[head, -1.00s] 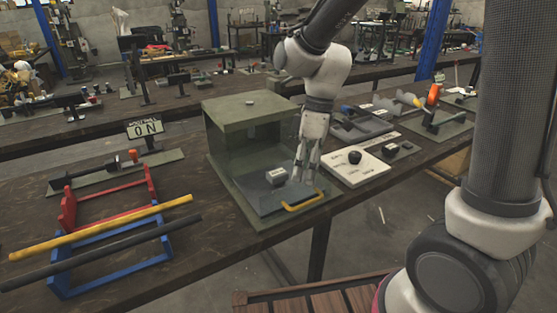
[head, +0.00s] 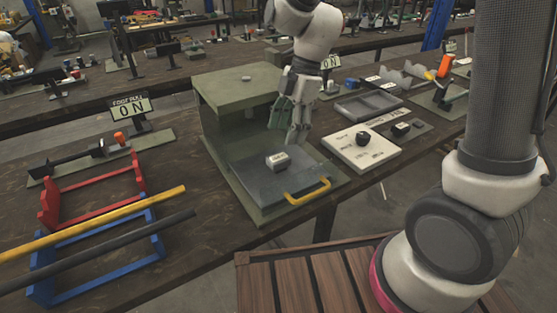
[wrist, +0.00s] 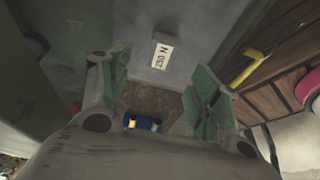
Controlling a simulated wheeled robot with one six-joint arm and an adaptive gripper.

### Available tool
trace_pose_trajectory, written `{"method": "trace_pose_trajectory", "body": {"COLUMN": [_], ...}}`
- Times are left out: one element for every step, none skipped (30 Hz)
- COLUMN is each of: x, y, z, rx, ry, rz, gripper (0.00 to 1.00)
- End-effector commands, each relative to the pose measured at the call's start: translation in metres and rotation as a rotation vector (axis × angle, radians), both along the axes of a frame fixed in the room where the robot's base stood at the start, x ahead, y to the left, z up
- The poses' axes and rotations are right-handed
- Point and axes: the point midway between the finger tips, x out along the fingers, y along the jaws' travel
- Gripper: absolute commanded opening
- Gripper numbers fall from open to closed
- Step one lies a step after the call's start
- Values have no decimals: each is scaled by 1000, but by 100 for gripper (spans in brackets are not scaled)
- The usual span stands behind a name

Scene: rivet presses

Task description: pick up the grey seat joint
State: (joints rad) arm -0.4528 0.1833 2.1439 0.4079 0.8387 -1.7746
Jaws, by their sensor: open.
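A small grey block (head: 278,161), which I take for the grey seat joint, lies on the grey sliding tray (head: 262,186) of an open-fronted green box. It has a white label, which seems to read "250 N" in the wrist view (wrist: 161,54). My gripper (head: 297,142) is above the tray, just above and to the right of the block in the head view. In the wrist view my gripper (wrist: 160,92) shows two green-padded fingers spread apart with nothing between them. The block is beyond the fingertips, clear of both.
The green box (head: 240,90) has a roof and walls close to my gripper. A yellow handle (head: 308,193) is on the tray's front edge. A white board (head: 360,150) with a black knob lies to the right. Red and blue frames (head: 95,195) with bars stand left.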

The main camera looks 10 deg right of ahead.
Motion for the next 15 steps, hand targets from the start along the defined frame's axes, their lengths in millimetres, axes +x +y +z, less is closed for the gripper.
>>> {"method": "trace_pose_trajectory", "body": {"x": [-1, -1, -2, -2, -3, -3, -4, -4, -5, -6, -7, -8, -9, -10, -10], "y": [0, 1, 2, 3, 4, 5, 6, 7, 8, 9, 10, 12, 13, 14, 16], "z": [-2, -4, -8, -11, -14, -19, -23, -26, -31, -35, -39, -46, -51, -56, -61], "rx": [0, 1, 1, 2, 2, 1, 1, 1, 1, 1, 1, 0, -1, -1, 0], "ry": [-1, -2, -2, -2, -2, 0, -2, -2, -2, -2, -2, 0, -1, 0, 0], "rz": [10, 16, 20, 21, 20, 20, 19, 19, 19, 20, 19, 20, 20, 19, 19], "gripper": [62, 62, 62, 62, 62, 62, 62, 62, 62, 62, 62, 62, 62, 62, 62]}}
